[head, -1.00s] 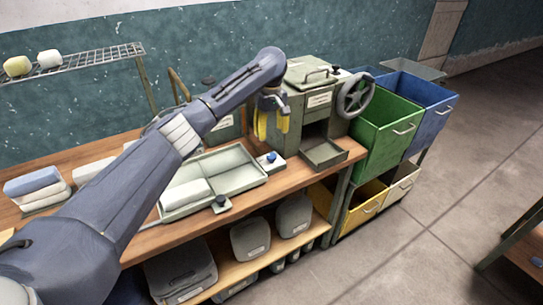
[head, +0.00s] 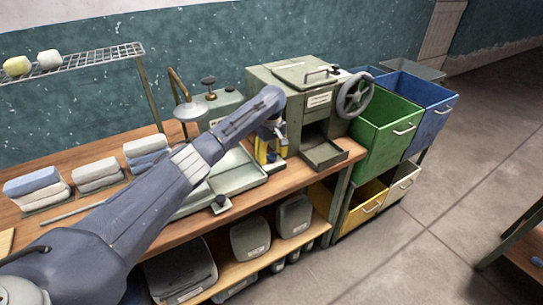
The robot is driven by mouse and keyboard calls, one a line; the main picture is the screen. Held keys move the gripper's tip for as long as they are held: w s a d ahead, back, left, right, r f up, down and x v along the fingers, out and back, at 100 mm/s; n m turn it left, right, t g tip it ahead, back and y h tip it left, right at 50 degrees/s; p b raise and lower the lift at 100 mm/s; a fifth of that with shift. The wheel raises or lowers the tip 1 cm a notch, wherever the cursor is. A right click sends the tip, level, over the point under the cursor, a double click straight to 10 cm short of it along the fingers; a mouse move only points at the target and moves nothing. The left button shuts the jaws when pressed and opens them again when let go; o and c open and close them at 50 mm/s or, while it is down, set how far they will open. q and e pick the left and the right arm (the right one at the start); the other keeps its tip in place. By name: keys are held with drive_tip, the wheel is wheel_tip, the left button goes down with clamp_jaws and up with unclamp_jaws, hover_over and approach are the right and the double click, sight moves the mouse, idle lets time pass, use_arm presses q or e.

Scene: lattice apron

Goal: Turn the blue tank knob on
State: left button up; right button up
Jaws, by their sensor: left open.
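The blue knob (head: 272,156) is on a small plate at the right end of the pale green tank (head: 240,180), on the wooden bench. It is mostly hidden by my left gripper (head: 270,160), so how it is turned cannot be seen. The left gripper has yellow fingers and points down, open, at the knob. Whether the fingers touch it is unclear. My left arm covers much of the tank's left part. My right gripper is not in view.
A black knob (head: 221,204) is at the tank's front edge. A green press box (head: 300,85) with a handwheel (head: 355,95) stands behind right. Folded cloth stacks (head: 97,174) lie left. A green bin (head: 385,135) stands past the bench's right end.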

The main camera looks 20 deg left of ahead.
use_arm(q)
drive_tip(key=shift+c, duration=0.4)
clamp_jaws()
drive_tip(key=shift+m, duration=0.3)
drive_tip(key=m, duration=0.3)
drive_tip(key=shift+m, duration=0.4)
drive_tip(key=m, duration=0.4)
drive_tip(key=shift+m, duration=0.3)
drive_tip(key=m, duration=0.4)
drive_tip(key=shift+m, duration=2.4)
